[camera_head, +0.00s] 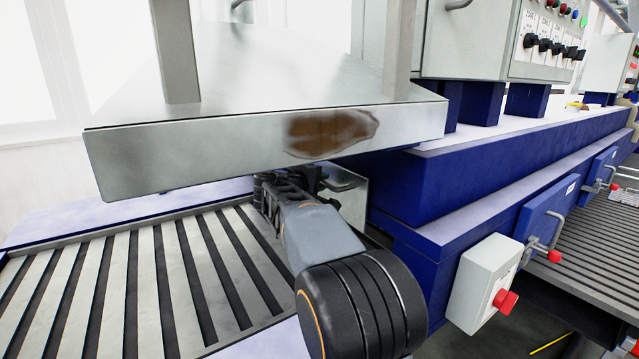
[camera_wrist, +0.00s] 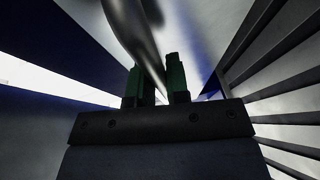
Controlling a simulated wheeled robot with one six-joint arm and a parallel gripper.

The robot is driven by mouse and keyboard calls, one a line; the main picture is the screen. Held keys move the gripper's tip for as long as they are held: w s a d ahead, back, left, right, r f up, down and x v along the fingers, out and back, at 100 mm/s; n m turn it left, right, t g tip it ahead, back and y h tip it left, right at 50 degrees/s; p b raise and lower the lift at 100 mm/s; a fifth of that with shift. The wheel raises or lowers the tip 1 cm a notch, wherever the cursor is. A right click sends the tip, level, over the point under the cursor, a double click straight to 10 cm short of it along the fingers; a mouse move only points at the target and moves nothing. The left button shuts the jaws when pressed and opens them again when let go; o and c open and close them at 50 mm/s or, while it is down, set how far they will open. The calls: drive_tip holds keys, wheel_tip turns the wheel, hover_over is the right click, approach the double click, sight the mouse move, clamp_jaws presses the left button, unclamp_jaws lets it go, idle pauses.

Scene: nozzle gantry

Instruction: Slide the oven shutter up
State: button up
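The oven shutter is a grey metal panel (camera_head: 355,205) under the hood's right end, largely hidden behind my arm and the hood. A curved metal handle (camera_head: 343,178) stands out from it. My gripper (camera_head: 300,180) is at this handle, under the hood's front edge, partly hidden in the head view. In the wrist view, my gripper's two green-padded fingers (camera_wrist: 156,82) stand apart. The shiny handle bar (camera_wrist: 132,32) runs down from the top into the gap between them. I cannot tell whether both fingers press on it.
A metal hood (camera_head: 220,150) with a rusty patch hangs close above my gripper. A slatted conveyor (camera_head: 130,280) lies below and left. The blue machine body (camera_head: 440,190) and a white box with a red button (camera_head: 485,285) stand to the right.

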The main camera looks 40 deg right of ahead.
drive_tip(key=o, duration=0.4)
drive_tip(key=shift+a, duration=0.1)
drive_tip(key=b+v, duration=0.1)
drive_tip(key=v, duration=1.2)
drive_tip(key=shift+a, duration=0.3)
drive_tip(key=shift+s, duration=0.1)
